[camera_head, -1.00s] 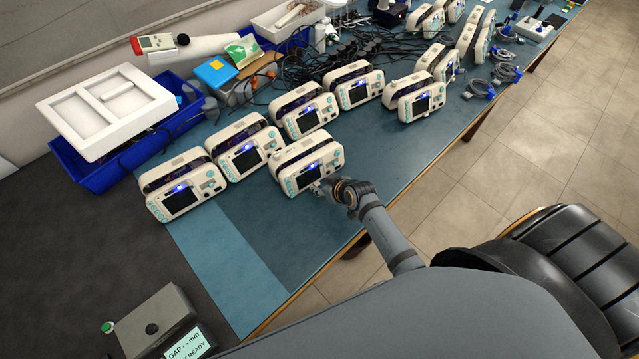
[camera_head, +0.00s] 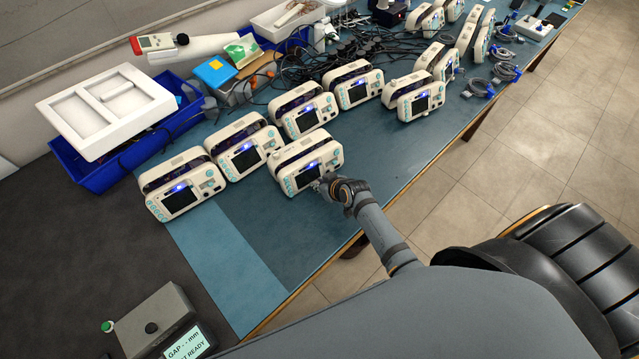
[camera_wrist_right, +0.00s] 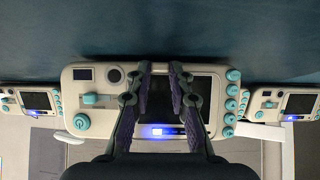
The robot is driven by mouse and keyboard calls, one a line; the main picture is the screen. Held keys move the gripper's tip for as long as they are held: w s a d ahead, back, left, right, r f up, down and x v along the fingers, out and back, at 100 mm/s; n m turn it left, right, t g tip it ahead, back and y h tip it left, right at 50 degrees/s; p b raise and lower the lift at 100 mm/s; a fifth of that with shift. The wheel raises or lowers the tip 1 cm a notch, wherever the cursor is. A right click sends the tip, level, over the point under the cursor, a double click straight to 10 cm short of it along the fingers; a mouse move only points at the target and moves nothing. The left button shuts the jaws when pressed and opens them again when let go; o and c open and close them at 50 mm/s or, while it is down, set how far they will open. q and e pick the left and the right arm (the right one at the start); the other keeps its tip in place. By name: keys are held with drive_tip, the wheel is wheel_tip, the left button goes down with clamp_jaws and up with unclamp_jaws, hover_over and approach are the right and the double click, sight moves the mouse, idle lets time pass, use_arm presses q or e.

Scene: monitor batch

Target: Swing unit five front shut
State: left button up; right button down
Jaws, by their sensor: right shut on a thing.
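The monitor at the front of the group (camera_head: 309,168) is a cream unit with a dark screen, teal buttons and a lit blue indicator. Its front panel stands close against the rear housing. I cannot read a unit number on it. My right gripper (camera_head: 325,184) is at the lower right of this front panel. In the right wrist view the two fingers (camera_wrist_right: 160,88) lie over the panel's screen area, shut on the monitor front (camera_wrist_right: 110,100). The exact contact is hidden. My left gripper is not in view.
Several similar monitors stand close behind and left, such as one at the left (camera_head: 181,190) and one farther right (camera_head: 414,97). A blue bin (camera_head: 95,178) with a white tray is at the left. A grey gauge box (camera_head: 150,318) stands nearby. The blue mat (camera_head: 262,235) in front is clear.

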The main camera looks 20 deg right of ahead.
sight(314, 180)
drive_tip(key=w+b, duration=0.1)
drive_tip(key=b, duration=0.1)
drive_tip(key=f+t+b, duration=0.1)
drive_tip(key=b, duration=0.1)
drive_tip(key=w+t+b, duration=0.1)
drive_tip(key=b, duration=0.1)
drive_tip(key=shift+w+a+f+y+b, duration=0.3)
drive_tip(key=shift+f+b, duration=0.05)
drive_tip(key=shift+f, duration=0.05)
drive_tip(key=shift+w+r+t+b, duration=0.15)
drive_tip(key=shift+w+t+b, duration=0.05)
drive_tip(key=shift+t+b, duration=0.1)
drive_tip(key=shift+r+p, duration=0.3)
drive_tip(key=shift+p, duration=0.05)
drive_tip(key=c, duration=1.2)
unclamp_jaws()
